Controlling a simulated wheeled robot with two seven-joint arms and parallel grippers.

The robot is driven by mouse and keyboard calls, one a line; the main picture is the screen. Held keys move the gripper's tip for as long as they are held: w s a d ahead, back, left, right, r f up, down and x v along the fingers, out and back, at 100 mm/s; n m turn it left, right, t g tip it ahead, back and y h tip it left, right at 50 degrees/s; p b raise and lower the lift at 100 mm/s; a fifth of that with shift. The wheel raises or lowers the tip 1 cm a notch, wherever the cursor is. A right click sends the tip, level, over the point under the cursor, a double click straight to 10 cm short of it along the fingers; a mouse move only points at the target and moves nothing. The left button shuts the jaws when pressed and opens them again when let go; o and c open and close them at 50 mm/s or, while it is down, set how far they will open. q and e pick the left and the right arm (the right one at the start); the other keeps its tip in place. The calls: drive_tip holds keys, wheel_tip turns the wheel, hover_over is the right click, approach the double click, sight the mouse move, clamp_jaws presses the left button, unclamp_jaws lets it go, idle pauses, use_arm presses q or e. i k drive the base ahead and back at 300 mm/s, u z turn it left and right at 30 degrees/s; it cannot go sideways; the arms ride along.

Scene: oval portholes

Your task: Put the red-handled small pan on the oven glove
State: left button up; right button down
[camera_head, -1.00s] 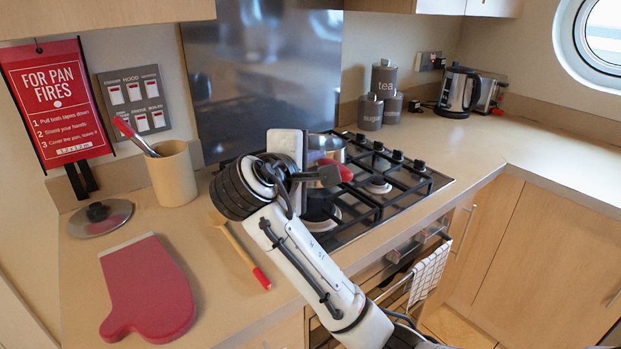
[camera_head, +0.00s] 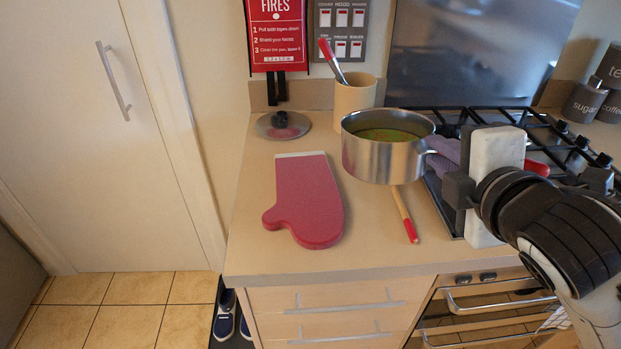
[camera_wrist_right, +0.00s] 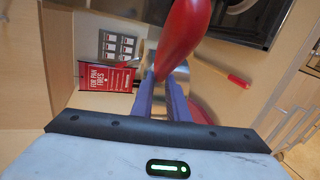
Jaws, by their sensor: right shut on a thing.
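The small steel pan (camera_head: 380,158) has a red handle (camera_head: 537,168) and greenish contents. It hangs above the counter, right of the oven glove and left of the hob, and looks about level. My right gripper (camera_head: 446,152) is shut on its handle; the handle's red end sticks out past the gripper. In the right wrist view the red handle (camera_wrist_right: 184,35) lies between the fingers (camera_wrist_right: 162,98), and the pan is mostly hidden. The red oven glove (camera_head: 310,200) lies flat and bare on the counter. My left gripper is out of view.
A wooden spoon with a red tip (camera_head: 405,215) lies right of the glove, partly under the pan in view. A utensil pot (camera_head: 353,104) and a lid (camera_head: 283,125) stand behind. The black hob (camera_head: 445,205) is at the right. The counter ends just in front of the glove.

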sight(331, 197)
drive_tip(key=u, duration=3.05)
drive_tip(key=k, duration=1.8)
drive_tip(key=z, duration=1.25)
drive_tip(key=i, duration=0.5)
